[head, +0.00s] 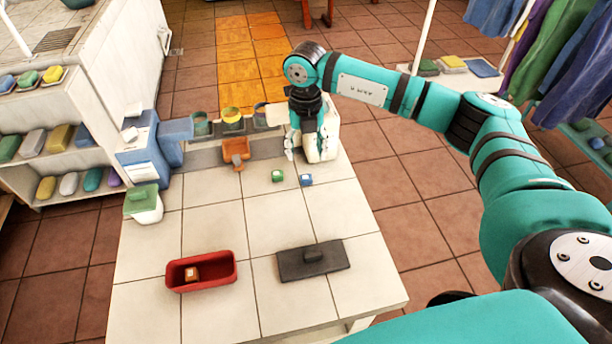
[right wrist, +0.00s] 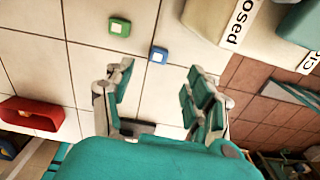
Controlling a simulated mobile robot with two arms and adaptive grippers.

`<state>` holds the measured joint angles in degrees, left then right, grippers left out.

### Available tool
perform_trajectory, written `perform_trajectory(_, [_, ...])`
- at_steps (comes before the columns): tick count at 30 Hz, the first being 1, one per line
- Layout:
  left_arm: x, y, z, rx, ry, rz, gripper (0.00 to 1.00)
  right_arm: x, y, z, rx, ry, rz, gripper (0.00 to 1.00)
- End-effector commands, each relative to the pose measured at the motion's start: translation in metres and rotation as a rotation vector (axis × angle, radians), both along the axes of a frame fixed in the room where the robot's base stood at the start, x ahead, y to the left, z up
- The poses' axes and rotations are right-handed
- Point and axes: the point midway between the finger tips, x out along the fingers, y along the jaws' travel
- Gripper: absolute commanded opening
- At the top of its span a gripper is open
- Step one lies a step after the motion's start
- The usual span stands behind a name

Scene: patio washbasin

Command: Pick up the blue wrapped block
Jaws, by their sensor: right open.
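The small blue wrapped block (head: 306,180), with a pale patch on top, lies on the white tiled table. It also shows in the right wrist view (right wrist: 159,55), just beyond the fingertips and between their lines. My right gripper (head: 306,152) hangs over the far right part of the table, behind the block in the head view. In the right wrist view my right gripper (right wrist: 155,88) has its fingers spread wide, with nothing between them. It does not touch the block. My left gripper is not in view.
A green wrapped block (head: 278,176) lies just left of the blue one. A red tray (head: 217,281) holding an orange block (head: 192,274) and a dark slab (head: 300,266) are at the front. An orange scoop-like thing (head: 236,150) is at the back. The table's middle is clear.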

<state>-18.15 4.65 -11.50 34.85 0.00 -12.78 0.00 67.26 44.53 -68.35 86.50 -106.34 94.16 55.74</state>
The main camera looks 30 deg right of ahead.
Motion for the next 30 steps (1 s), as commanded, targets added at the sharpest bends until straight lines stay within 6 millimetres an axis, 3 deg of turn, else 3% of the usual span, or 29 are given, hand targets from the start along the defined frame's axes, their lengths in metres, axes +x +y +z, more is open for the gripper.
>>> perform_trajectory(4, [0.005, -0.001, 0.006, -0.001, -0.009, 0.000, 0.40, 0.000, 0.001, -0.023, 0.001, 0.002, 0.001, 0.56])
perform_trajectory(12, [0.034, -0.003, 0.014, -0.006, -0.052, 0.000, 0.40, -0.003, 0.001, -0.042, 0.001, 0.002, 0.001, 0.56])
perform_trajectory(21, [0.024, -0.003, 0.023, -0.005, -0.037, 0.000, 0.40, -0.008, 0.002, -0.083, 0.000, 0.001, 0.000, 0.56])
perform_trajectory(29, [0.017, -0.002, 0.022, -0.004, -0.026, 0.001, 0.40, -0.008, 0.002, -0.086, 0.001, -0.001, 0.001, 0.56])
perform_trajectory(30, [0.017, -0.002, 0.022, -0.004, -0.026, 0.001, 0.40, -0.007, 0.002, -0.086, 0.001, -0.001, 0.001, 0.52])
